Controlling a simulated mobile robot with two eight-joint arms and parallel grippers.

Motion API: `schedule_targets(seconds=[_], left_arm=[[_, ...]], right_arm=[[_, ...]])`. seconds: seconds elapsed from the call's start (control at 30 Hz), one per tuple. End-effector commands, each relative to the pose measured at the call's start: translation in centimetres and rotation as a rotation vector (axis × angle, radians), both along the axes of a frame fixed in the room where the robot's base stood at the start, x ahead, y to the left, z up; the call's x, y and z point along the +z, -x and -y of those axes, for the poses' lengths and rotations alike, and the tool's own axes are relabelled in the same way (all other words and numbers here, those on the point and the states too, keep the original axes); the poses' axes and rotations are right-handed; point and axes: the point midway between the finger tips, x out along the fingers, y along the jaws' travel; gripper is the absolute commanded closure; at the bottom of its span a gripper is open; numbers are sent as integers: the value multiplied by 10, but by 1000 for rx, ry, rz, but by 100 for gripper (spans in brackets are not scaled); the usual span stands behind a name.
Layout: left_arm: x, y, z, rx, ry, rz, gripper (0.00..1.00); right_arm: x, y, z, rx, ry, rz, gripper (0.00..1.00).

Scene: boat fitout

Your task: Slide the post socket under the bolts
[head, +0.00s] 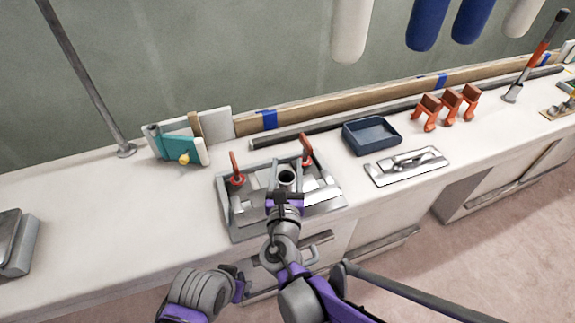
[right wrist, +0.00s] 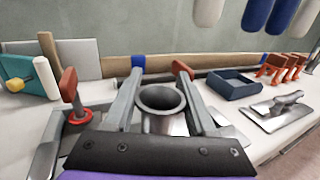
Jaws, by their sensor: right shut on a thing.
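The post socket (head: 287,175) is a grey upright tube with a dark open top; in the right wrist view its round mouth (right wrist: 161,97) shows between my fingers. My right gripper (head: 285,188) is shut on it, over the grey metal fixture (head: 234,222) on the counter. Two red-handled bolts stand on the fixture, one at the left (head: 236,172) and one at the back right (head: 306,148). The fingers hide the socket's sides, and its base is hidden, so I cannot tell whether it touches the fixture. My left gripper (head: 240,288) is low, in front of the counter; its jaw opening is unclear.
A teal block with a yellow knob (head: 182,151) stands at the left back. A dark rod (head: 340,124) runs behind. The counter's left is mostly free.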

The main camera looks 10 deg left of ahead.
Motion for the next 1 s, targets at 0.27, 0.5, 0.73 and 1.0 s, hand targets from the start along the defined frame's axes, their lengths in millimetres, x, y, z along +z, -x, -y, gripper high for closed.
schedule_targets(seconds=[0.27,0.5,0.73,1.0], left_arm=[[-17,-2,0,0,0,-5,50],[-29,-4,0,0,0,-9,50],[-40,-5,0,0,0,-12,50],[-41,-5,0,0,0,-12,50]], right_arm=[[-18,0,0,0,1,0,100],[-32,0,0,-1,1,0,100],[-44,-1,0,0,1,1,100],[-42,-14,-9,-1,2,1,100]])
